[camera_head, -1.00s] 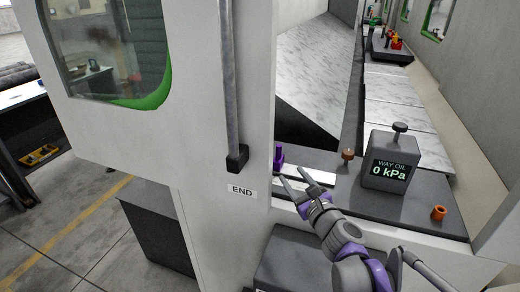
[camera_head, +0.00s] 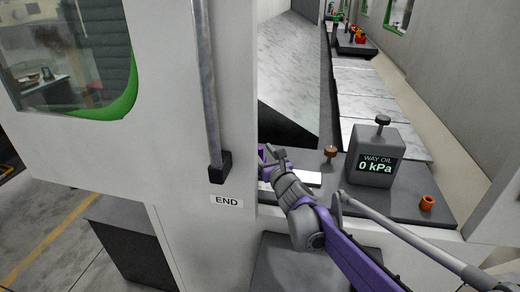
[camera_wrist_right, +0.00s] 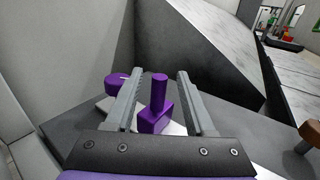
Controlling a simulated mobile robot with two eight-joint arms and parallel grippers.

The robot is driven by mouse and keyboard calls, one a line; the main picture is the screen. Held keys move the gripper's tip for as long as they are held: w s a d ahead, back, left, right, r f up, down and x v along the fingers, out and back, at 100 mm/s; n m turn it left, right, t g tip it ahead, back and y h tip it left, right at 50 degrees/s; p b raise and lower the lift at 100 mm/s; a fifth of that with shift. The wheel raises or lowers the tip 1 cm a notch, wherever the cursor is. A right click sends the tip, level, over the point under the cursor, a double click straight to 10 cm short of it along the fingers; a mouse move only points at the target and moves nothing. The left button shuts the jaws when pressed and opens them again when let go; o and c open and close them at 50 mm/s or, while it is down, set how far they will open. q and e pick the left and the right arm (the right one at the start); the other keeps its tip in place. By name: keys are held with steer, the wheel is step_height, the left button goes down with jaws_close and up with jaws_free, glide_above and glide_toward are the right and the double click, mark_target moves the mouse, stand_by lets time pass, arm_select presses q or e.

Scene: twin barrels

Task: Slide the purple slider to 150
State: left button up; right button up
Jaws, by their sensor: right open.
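The purple slider (camera_wrist_right: 156,117) has a block base and an upright post, and stands on a light strip in the right wrist view. My right gripper (camera_wrist_right: 160,80) is open, with one finger on each side of the slider's post; I cannot tell if either finger touches it. In the head view the right gripper (camera_head: 270,155) reaches over the light strip (camera_head: 308,178) beside the white panel, and the slider (camera_head: 262,155) is mostly hidden behind it. Any scale marks, including 150, are not legible. My left gripper is not in view.
A grey box (camera_head: 376,157) reading "WAY OIL 0 kPa" stands right of my right arm. Another purple part (camera_wrist_right: 124,83) lies behind the left finger.

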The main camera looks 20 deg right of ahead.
steer(key=shift+w, duration=0.9)
steer(key=shift+c, duration=0.2)
jaws_close()
steer(key=shift+d, duration=0.1)
stand_by(0.6)
